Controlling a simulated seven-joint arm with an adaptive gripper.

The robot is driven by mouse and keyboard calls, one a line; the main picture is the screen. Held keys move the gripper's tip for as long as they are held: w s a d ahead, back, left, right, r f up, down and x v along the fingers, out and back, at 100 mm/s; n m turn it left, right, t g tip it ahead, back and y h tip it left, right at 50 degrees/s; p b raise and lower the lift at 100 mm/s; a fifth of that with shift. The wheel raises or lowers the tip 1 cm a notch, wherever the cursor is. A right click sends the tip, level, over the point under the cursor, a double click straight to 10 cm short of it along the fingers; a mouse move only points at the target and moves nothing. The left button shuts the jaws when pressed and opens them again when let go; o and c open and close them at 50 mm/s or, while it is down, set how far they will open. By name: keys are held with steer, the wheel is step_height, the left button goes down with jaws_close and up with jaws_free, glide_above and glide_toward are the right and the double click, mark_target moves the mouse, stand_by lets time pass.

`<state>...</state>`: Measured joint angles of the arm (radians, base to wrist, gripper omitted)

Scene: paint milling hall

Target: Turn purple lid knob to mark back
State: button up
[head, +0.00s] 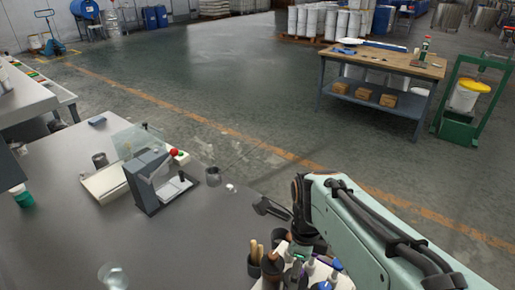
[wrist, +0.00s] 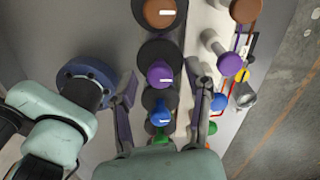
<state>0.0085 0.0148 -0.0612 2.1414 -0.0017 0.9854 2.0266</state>
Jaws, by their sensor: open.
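A purple lid knob (wrist: 159,74) sits on a dark round pot in the middle of the wrist view, with a short white mark pointing to the right of the picture. My gripper (wrist: 162,76) is open, one finger on each side of this knob, with gaps visible at both sides. Whether it is at the knob's height, I cannot tell. In the same row are a brown knob (wrist: 158,12) above, a blue knob (wrist: 160,113) below and a green one (wrist: 161,135), partly hidden by my gripper. The brown and blue knobs also bear white marks.
A second row on the right has a purple top (wrist: 230,65), brown top (wrist: 245,10) and blue top (wrist: 219,102). In the head view, a grey bench (head: 60,240) carries a device with a red ball knob (head: 174,152). A wooden-topped table (head: 385,62) stands beyond the open floor.

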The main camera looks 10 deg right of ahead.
jaws_close()
